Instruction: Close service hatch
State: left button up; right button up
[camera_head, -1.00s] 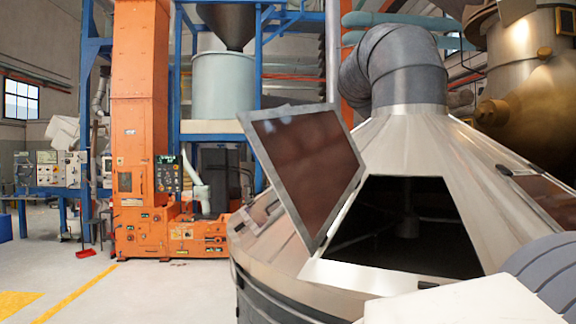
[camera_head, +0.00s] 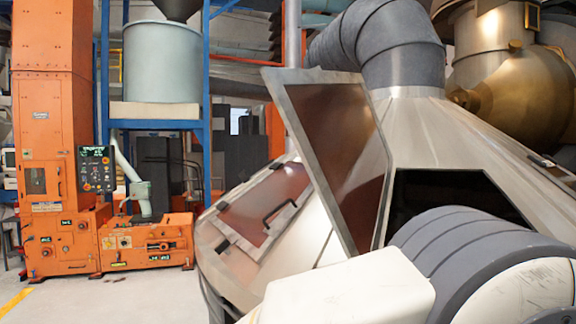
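The service hatch (camera_head: 338,150) is a framed reddish-brown panel. It stands raised and tilted at the left edge of a dark opening (camera_head: 440,196) in the sloped metal cone (camera_head: 430,130). The opening is uncovered, and its lower part is hidden behind my white and grey arm. A second framed hatch (camera_head: 262,205) with a dark handle lies flat on the cone to the left. Neither of my grippers shows in the head view; only arm links show at the lower right.
A grey ribbed duct (camera_head: 385,50) rises from the cone's top. An orange elevator machine (camera_head: 50,130) with a control panel stands at the left by blue posts. Brass-coloured vessels (camera_head: 510,70) stand behind at the right. Some floor is clear at the lower left.

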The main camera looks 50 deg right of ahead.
aim_at(336, 110)
jog(key=i, duration=2.7)
jog(key=z, duration=4.5)
jog(key=k, duration=0.9)
jog(key=u, duration=1.55)
